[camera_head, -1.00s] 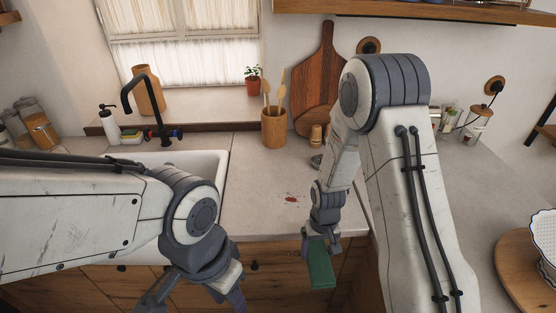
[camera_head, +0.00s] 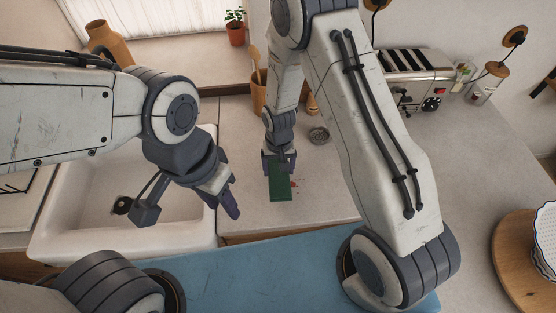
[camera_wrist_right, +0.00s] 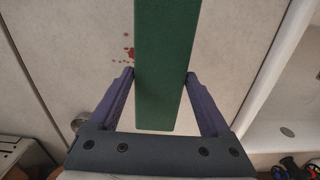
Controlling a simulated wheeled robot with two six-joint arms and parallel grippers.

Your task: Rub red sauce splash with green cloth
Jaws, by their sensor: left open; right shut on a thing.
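The green cloth (camera_head: 280,184) is a flat, stiff-looking block, and my right gripper (camera_head: 278,160) is shut on it over the counter. The cloth also shows in the right wrist view (camera_wrist_right: 167,70), between the two purple fingers. The red sauce splash (camera_head: 294,184) shows at the cloth's right edge, partly hidden by it. In the right wrist view the splash (camera_wrist_right: 130,54) lies just left of the cloth as small red spots. I cannot tell if the cloth touches the counter. My left gripper (camera_head: 188,208) is open and empty over the sink.
The white sink (camera_head: 75,225) lies on the left. A wooden utensil holder (camera_head: 258,96) and a small metal object (camera_head: 318,135) stand behind my right gripper. A toaster (camera_head: 413,75) stands at the back right. Counter (camera_head: 450,135) to the right is mostly clear.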

